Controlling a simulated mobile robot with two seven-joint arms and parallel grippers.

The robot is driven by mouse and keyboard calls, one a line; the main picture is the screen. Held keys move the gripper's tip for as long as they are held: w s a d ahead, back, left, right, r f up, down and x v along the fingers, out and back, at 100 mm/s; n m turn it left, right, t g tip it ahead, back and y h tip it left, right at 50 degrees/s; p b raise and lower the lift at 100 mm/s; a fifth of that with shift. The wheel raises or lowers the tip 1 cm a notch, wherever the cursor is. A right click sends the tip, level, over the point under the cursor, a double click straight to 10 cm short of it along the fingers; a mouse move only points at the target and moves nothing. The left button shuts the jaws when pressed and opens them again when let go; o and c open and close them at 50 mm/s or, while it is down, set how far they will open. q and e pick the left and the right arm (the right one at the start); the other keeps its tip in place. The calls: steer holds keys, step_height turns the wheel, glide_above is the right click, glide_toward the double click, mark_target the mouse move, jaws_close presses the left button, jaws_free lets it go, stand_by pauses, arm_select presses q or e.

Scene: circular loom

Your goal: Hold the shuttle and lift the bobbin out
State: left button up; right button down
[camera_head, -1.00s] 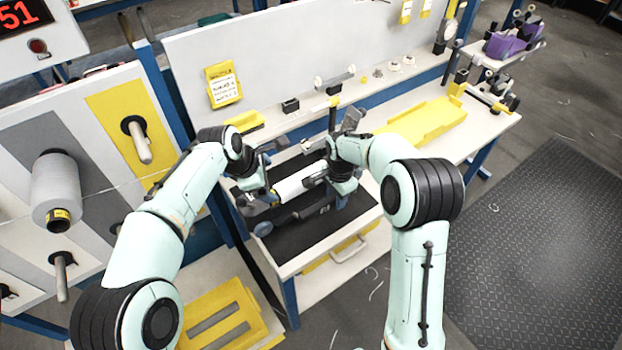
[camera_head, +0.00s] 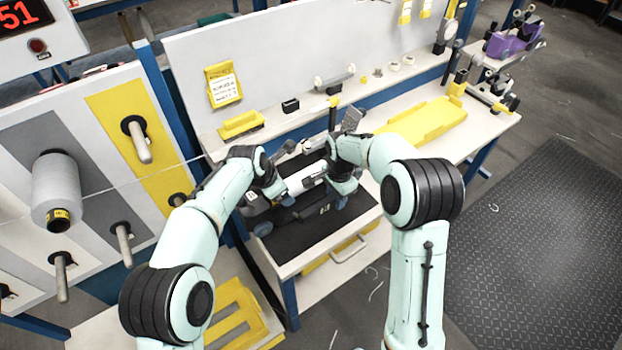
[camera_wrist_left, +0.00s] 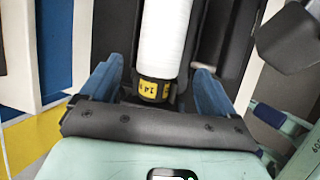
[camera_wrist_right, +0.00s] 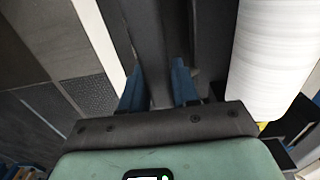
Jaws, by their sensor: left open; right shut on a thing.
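The bobbin (camera_head: 303,183) is a white wound cylinder lying in the dark shuttle (camera_head: 296,213) on the black mat. In the left wrist view its black end with a yellow label (camera_wrist_left: 153,89) faces my left gripper (camera_wrist_left: 156,78). That gripper is open, with one blue finger on each side of the bobbin's end and gaps between. My right gripper (camera_wrist_right: 158,85) is shut on the shuttle's dark side wall (camera_wrist_right: 150,45), beside the white bobbin (camera_wrist_right: 272,60). In the head view the wrists partly hide the shuttle and the bobbin's ends.
The black mat (camera_head: 290,245) lies on the bench above a drawer handle (camera_head: 350,250). A yellow tray (camera_head: 430,122) is to the right, and a yellow block (camera_head: 241,124) is behind. A grey yarn cone (camera_head: 56,190) and pegs are on the left panel. A purple shuttle (camera_head: 512,37) stands far right.

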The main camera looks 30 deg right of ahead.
arm_select(q)
steer(key=shift+x, duration=2.3)
arm_select(e)
steer(key=shift+s+a+f, duration=0.1)
steer(key=shift+s+f, duration=0.1)
steer(key=shift+f, duration=0.1)
arm_select(q)
jaws_close()
steer(key=shift+r, duration=0.15)
steer(key=shift+r, duration=0.45)
steer(key=shift+r, duration=0.15)
step_height(320, 180, up, 11)
